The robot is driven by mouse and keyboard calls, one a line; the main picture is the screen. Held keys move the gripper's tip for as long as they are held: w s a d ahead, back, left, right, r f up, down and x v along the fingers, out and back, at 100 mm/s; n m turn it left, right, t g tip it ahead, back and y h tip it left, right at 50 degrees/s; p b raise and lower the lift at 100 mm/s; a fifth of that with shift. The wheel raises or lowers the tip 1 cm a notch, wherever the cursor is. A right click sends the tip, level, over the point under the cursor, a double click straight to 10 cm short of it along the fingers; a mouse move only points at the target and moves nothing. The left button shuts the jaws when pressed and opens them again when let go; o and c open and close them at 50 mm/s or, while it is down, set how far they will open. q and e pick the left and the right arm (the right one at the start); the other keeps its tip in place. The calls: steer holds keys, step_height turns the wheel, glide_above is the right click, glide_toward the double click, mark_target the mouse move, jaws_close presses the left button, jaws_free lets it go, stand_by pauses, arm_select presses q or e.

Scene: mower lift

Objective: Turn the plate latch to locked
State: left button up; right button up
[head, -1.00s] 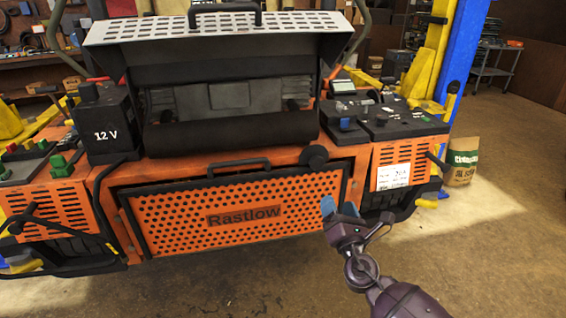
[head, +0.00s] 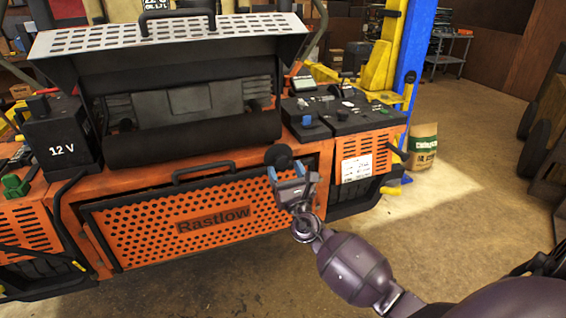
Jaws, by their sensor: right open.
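The orange perforated plate (head: 150,228), marked "Rastlow", sits in the front of the orange mower. A black bar handle (head: 204,170) is on its top edge. A round black knob (head: 278,156), which looks like the plate latch, is at the plate's upper right corner; its setting cannot be read. My right gripper (head: 293,172) is open and empty, with its fingertips just below and right of the knob. Whether it touches the knob cannot be told. My left gripper is not in view.
A black 12 V battery box (head: 62,141) stands at the left. A control panel (head: 335,110) with a blue knob is at the right. A perforated metal hood (head: 170,36) is above. A blue and yellow lift post (head: 415,40) and a paper sack (head: 422,146) stand behind.

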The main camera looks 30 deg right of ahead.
steer(key=shift+x, duration=1.15)
steer(key=shift+c, duration=0.2)
steer(key=c, duration=0.9)
steer(key=shift+o, duration=0.2)
